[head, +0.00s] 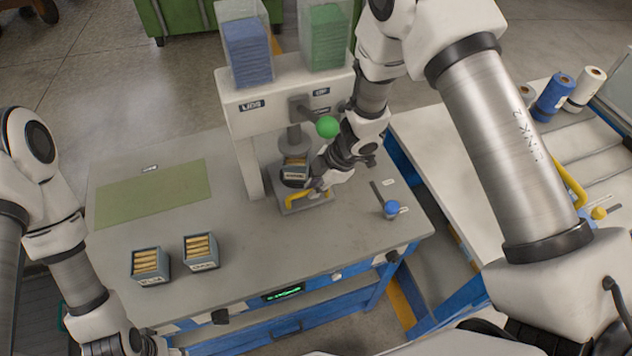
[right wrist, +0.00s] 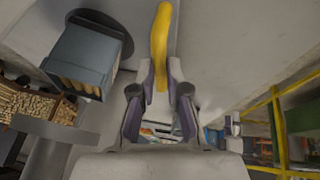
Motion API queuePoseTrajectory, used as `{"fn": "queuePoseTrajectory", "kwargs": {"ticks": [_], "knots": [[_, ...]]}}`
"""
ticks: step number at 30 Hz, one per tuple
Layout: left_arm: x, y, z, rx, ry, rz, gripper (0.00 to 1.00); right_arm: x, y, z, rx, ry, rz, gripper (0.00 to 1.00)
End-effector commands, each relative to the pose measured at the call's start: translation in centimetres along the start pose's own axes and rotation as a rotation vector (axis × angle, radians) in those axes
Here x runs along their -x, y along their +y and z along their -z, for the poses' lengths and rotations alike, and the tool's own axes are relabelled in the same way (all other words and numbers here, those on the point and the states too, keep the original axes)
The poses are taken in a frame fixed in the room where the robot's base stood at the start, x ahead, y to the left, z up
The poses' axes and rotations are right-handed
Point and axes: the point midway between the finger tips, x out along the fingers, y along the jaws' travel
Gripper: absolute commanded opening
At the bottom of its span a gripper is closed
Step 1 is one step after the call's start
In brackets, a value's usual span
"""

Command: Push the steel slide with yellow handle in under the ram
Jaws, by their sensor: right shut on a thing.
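The steel slide (head: 318,205) sticks out at the front of the press on the bench. Its yellow handle (head: 296,199) is at its front edge. My right gripper (head: 318,190) is shut on the handle; in the right wrist view the yellow handle (right wrist: 160,40) lies between the fingers. A grey box of wooden pieces (head: 295,171) sits on the slide, close under the ram (head: 294,140); the box (right wrist: 80,58) also shows in the right wrist view. My arm hides part of the slide. My left gripper (head: 160,347) is at the bottom edge, its fingers unclear.
Two boxes of wooden pieces (head: 150,264) (head: 201,251) stand on the bench at front left. A green mat (head: 153,194) lies bare behind them. A green ball knob (head: 327,127) is close to my right wrist. A blue knob (head: 391,208) stands right of the slide.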

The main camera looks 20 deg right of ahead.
Motion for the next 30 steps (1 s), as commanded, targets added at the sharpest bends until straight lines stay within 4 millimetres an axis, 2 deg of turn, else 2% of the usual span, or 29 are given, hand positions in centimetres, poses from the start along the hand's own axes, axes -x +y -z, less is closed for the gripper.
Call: {"fn": "queuePoseTrajectory", "kwargs": {"ticks": [12,13,15,25,30], "knots": [[0.1,0.0,-0.1,0.000,-0.001,0.000,0.61,0.0,0.5,0.0,0.001,-0.002,-0.010,0.00],[0.1,0.0,-0.1,0.000,-0.001,0.000,0.61,0.0,0.5,0.0,0.001,-0.002,-0.010,0.21],[0.1,0.0,0.0,0.000,-0.001,0.000,0.61,0.0,0.5,0.0,0.000,-0.002,-0.010,0.39],[0.1,0.0,0.0,0.000,-0.001,0.000,0.61,0.2,0.3,-0.1,0.000,-0.002,-0.006,0.39],[0.1,0.0,0.0,0.000,-0.001,0.000,0.61,3.0,0.4,0.0,0.000,-0.001,-0.009,0.39]]}}
